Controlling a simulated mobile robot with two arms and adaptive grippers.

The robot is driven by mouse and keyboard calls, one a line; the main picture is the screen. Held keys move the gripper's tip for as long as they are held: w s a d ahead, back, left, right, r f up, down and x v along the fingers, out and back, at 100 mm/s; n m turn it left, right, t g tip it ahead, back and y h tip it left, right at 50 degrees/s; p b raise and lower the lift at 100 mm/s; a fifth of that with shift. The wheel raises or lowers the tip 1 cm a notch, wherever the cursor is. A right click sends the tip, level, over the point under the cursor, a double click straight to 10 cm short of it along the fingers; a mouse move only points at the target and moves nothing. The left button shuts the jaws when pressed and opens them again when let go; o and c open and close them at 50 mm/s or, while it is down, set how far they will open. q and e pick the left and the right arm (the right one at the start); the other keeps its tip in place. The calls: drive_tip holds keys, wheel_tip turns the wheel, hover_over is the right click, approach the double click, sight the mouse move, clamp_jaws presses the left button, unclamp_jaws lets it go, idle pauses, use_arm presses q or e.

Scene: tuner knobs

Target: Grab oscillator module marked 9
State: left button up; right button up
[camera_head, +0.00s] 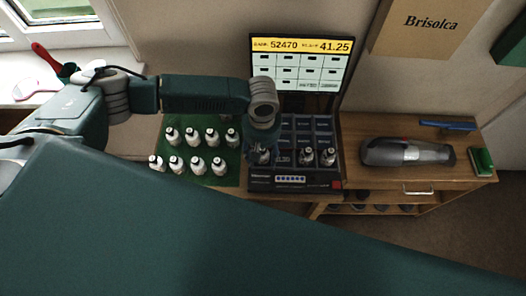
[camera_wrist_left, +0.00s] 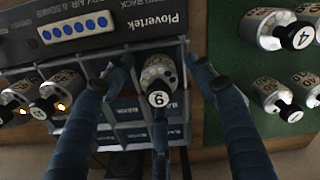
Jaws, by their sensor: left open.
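The oscillator module marked 9 (camera_wrist_left: 158,85) is a silvery cylinder with a dark knob, seated in a front-row slot of the dark rack (camera_wrist_left: 140,45). In the left wrist view its knob faces the camera and reads 9. My left gripper (camera_wrist_left: 160,72) is open, with its blue fingers spread on both sides of this module and a third finger below it in the picture. Whether any finger touches it I cannot tell. In the head view my left gripper (camera_head: 262,152) is over the left front of the rack (camera_head: 290,181) and mostly hides the module.
Two more modules (camera_head: 306,156) (camera_head: 327,157) stand in the rack to the right. A monitor (camera_head: 300,65) is behind. A handheld vacuum (camera_head: 405,152) lies on the wooden cabinet.

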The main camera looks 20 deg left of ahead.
use_arm(q)
drive_tip(key=shift+c, duration=0.5)
drive_tip(key=c, duration=1.2)
drive_tip(key=shift+r, duration=0.15)
